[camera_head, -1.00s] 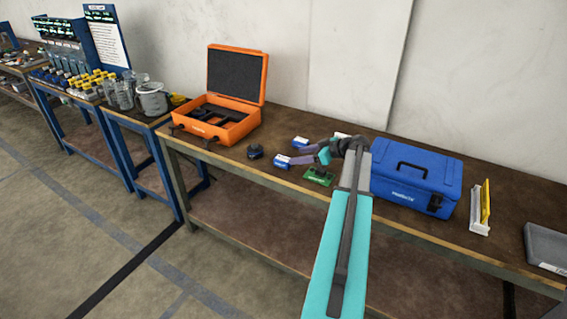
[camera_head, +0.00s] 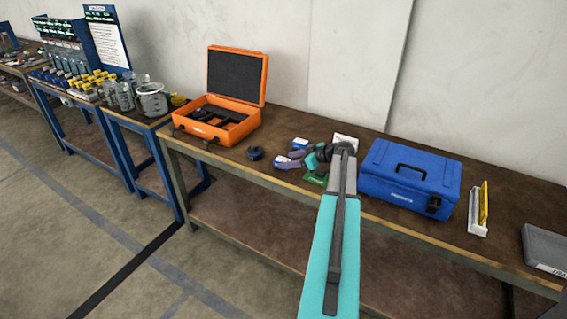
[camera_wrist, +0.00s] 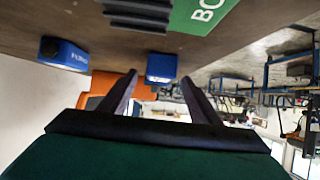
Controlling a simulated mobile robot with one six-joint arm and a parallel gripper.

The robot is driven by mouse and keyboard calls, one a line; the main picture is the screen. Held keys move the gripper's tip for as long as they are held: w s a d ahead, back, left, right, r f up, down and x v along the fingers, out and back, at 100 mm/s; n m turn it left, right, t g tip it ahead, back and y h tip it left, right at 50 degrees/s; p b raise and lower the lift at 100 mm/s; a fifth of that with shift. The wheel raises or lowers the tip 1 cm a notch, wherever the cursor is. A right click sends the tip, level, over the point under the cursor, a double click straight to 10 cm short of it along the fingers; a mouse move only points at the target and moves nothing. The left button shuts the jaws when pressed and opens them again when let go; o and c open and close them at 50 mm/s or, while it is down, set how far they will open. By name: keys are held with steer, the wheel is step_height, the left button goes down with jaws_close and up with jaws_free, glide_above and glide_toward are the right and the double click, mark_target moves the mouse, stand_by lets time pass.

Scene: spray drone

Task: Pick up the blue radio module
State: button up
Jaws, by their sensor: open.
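Two small blue modules with white labels lie on the workbench, and I cannot tell from the labels which is the radio module. The nearer blue module (camera_head: 282,163) is partly hidden by my gripper (camera_head: 295,158). The other blue module (camera_head: 300,142) lies just behind. In the wrist view, which looks upside down, one blue module (camera_wrist: 161,68) shows between the fingertips of my gripper (camera_wrist: 160,78), ahead of them. The other blue module (camera_wrist: 65,54) is off to the left. My gripper is open and empty, low over the bench.
A green board (camera_head: 316,178) lies close to my gripper; it also shows in the wrist view (camera_wrist: 205,14). A dark round part (camera_head: 255,153) lies to the left. An open orange case (camera_head: 232,134) stands farther left, a closed blue toolbox (camera_head: 410,178) to the right.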

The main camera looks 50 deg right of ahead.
steer(key=shift+x, duration=0.9)
steer(key=c, duration=1.2)
steer(key=shift+r, duration=0.2)
steer(key=shift+r, duration=0.8)
steer(key=shift+r+b, duration=0.4)
steer(key=shift+r, duration=0.5)
steer(key=a, duration=0.5)
steer(key=w+a+r+b, duration=0.1)
steer(key=a, duration=0.4)
steer(key=w+a+b, duration=0.1)
steer(key=a, duration=0.5)
steer(key=shift+r, duration=0.15)
